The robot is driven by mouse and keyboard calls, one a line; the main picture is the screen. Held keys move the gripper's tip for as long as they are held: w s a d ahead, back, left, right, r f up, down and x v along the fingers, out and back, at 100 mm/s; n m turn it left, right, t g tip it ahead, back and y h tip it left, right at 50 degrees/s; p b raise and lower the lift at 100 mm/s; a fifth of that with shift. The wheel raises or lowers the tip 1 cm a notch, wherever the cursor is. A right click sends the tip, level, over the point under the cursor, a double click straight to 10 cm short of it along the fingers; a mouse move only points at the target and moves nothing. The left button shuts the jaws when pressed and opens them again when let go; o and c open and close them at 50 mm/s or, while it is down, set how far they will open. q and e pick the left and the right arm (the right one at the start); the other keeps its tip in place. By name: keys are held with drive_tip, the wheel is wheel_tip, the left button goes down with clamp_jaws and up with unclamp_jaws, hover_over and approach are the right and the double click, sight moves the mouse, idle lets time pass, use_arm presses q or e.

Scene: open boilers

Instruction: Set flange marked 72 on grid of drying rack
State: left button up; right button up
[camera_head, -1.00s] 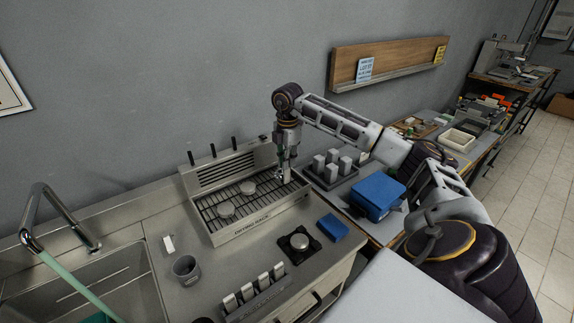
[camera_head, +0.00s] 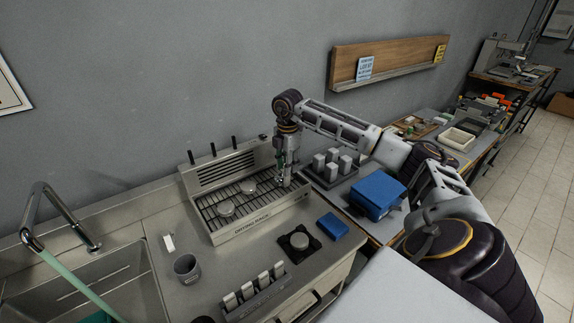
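The drying rack (camera_head: 234,235) is a steel tray with a dark wire grid, standing on the counter against the wall. Two round grey flanges lie on its grid, one at the front left (camera_head: 226,208) and one farther back (camera_head: 248,187). Another round grey piece (camera_head: 299,241) sits on a black square base in front of the rack. No number can be read on any of them. My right gripper (camera_head: 285,183) points down at the grid's right end. Its fingers are too small to tell whether they are open or hold something. My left gripper is out of view.
A block with several grey upright pieces (camera_head: 333,166) and a blue box (camera_head: 377,194) stand right of the rack. A small blue block (camera_head: 333,226), a grey cup (camera_head: 187,268) and a holder with several pieces (camera_head: 256,290) are in front. A sink (camera_head: 110,290) is at left.

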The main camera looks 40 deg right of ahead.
drive_tip(key=shift+r, duration=0.1)
wheel_tip(320, 180, up, 10)
drive_tip(key=shift+r+b, duration=0.1)
drive_tip(key=shift+b, duration=0.35)
drive_tip(key=shift+s+r, duration=0.1)
drive_tip(key=shift+r, duration=0.85)
idle(1.3)
